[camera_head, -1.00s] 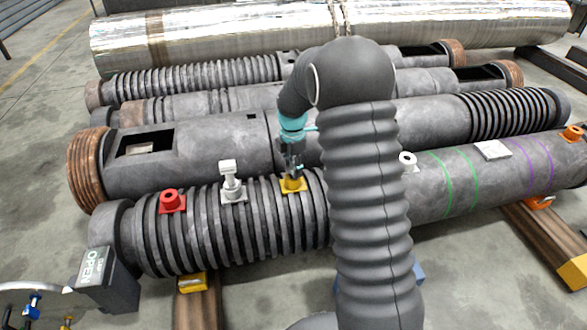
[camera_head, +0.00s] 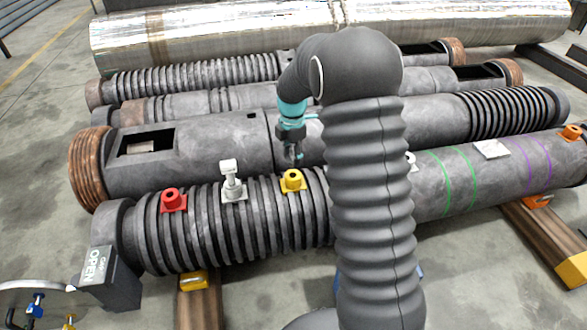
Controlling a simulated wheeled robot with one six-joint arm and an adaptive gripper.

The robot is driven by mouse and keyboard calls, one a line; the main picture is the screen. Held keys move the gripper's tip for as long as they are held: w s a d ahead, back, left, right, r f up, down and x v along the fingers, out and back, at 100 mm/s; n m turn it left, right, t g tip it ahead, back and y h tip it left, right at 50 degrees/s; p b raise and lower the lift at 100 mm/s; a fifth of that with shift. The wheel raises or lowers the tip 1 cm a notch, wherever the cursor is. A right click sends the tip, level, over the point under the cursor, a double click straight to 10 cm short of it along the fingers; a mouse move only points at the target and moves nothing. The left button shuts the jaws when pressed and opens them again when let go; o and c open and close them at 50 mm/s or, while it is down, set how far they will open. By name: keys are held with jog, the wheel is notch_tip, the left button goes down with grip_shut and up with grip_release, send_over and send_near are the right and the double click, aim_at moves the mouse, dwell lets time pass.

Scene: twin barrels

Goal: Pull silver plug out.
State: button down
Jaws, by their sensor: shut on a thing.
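My gripper (camera_head: 292,154) points down just above the yellow socket (camera_head: 293,181) on the ribbed barrel. It is shut on a small, thin grey piece, which I take to be the silver plug; it is too small and dark to make out well. The dark opening in the top of the yellow socket shows, and the gripper is apart from it. A pale plug with a block-shaped head (camera_head: 229,172) stands upright in the white socket (camera_head: 234,193), left of the yellow one.
A red socket (camera_head: 173,200) sits further left on the ribbed barrel (camera_head: 220,228). A white socket (camera_head: 411,162) is partly hidden behind my arm. An orange socket (camera_head: 571,132) is at far right. A larger dark barrel (camera_head: 220,150) lies close behind the gripper.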

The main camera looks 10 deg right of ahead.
jog(key=shift+r, duration=2.45)
jog(key=shift+f, duration=0.1)
